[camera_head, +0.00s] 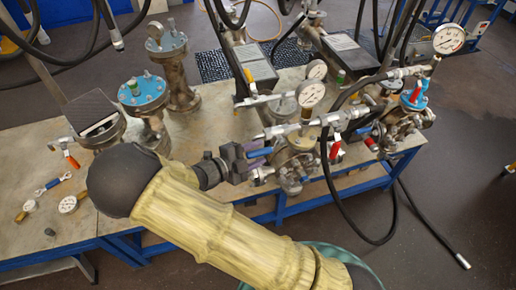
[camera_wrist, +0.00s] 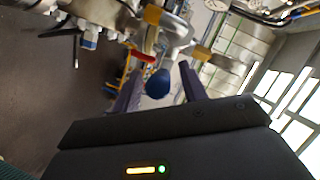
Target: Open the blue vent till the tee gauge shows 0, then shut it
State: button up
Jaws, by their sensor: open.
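My gripper (camera_head: 258,162) is beside the middle flanged vessel (camera_head: 296,160) in the head view. A blue vent handle (camera_head: 259,152) lies at its jaws. In the wrist view the rounded blue end of the handle (camera_wrist: 158,83) sits between the open fingers of my gripper (camera_wrist: 160,90); whether either finger touches it I cannot tell. A round white gauge (camera_head: 310,93) stands on the fitting above this vessel, its needle too small to read. A white dial (camera_wrist: 217,4) is cut off at the top of the wrist view.
A red lever (camera_head: 334,148) is right of the vessel; a red handle (camera_wrist: 143,58) shows close to the fingers. Another vessel with a gauge (camera_head: 448,39) stands at right. Black hoses hang around. Loose tools and a gauge (camera_head: 68,205) lie on the bench's left (camera_head: 60,150).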

jog(key=shift+w+d+f, duration=0.15)
jog(key=shift+w+d, duration=0.15)
jog(key=shift+d, duration=0.1)
grip_shut()
